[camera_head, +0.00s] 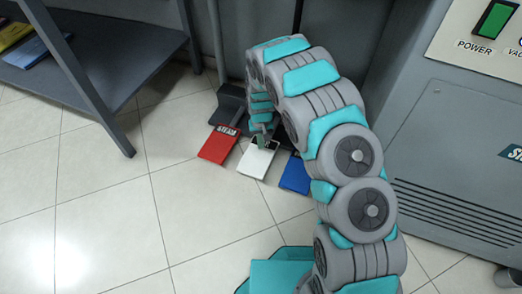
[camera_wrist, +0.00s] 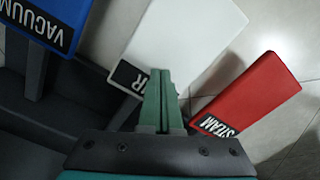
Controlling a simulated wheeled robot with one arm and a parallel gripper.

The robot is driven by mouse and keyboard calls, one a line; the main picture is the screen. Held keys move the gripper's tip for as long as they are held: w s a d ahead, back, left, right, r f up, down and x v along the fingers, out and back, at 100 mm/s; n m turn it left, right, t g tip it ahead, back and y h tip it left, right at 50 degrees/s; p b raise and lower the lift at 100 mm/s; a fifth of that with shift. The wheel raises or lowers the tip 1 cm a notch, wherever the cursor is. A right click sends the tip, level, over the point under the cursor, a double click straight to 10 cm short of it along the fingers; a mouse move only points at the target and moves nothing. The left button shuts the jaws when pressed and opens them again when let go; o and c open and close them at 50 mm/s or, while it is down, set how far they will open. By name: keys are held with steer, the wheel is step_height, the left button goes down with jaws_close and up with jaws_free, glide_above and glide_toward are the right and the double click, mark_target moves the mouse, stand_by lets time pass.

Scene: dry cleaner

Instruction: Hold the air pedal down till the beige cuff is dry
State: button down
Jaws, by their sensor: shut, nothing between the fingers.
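The white air pedal (camera_head: 257,162) lies on the floor between the red steam pedal (camera_head: 217,146) and the blue vacuum pedal (camera_head: 295,176). In the wrist view, the white pedal (camera_wrist: 180,42) shows a black label ending in "R", partly hidden by my fingers. My gripper (camera_head: 263,144) points down at the label end of the white pedal. In the wrist view, my gripper (camera_wrist: 157,72) has its green fingers shut together and empty. I cannot tell whether the tips touch the pedal or whether it is pressed. The beige cuff is not in view.
The red pedal (camera_wrist: 247,95) and blue pedal (camera_wrist: 50,18) flank the white one closely. A grey machine cabinet (camera_head: 440,150) with a green power switch (camera_head: 495,20) stands at right. A grey shelf table (camera_head: 110,45) stands at left. Tiled floor (camera_head: 110,210) at left is clear.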

steer(key=shift+f, duration=0.15)
steer(key=shift+f, duration=1.7)
stand_by(3.4)
stand_by(1.7)
steer(key=shift+r+p, duration=0.9)
steer(key=shift+r, duration=3.6)
